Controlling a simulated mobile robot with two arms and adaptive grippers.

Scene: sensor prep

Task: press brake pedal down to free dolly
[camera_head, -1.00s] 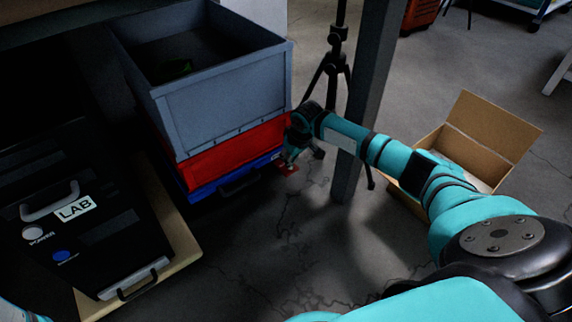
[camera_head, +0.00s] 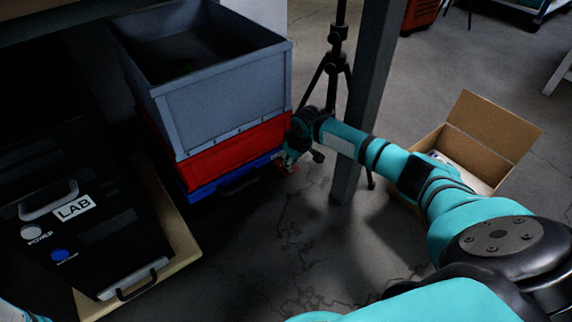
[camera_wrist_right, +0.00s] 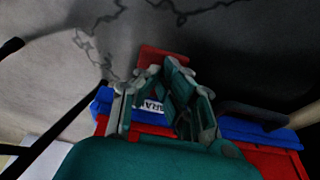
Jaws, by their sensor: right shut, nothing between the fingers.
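The blue dolly (camera_head: 205,190) sits on the floor beneath a red crate (camera_head: 210,155) and a grey crate (camera_head: 225,100). Its small red brake pedal (camera_head: 291,169) sticks out at the right end, near the floor. In the right wrist view the red pedal (camera_wrist_right: 163,56) shows just beyond my fingertips, beside a partly hidden white label on the dolly (camera_wrist_right: 265,131). My right gripper (camera_head: 288,158) is shut and empty, over the pedal; its fingers (camera_wrist_right: 160,73) partly cover the pedal. I cannot tell whether they touch it. My left gripper is out of view.
A black LAB case (camera_head: 100,240) stands on a tan board (camera_head: 180,235) at the left. A tripod (camera_head: 330,65) and a grey post (camera_head: 365,90) stand close behind my right arm. An open cardboard box (camera_head: 490,130) lies to the right. The middle floor is clear.

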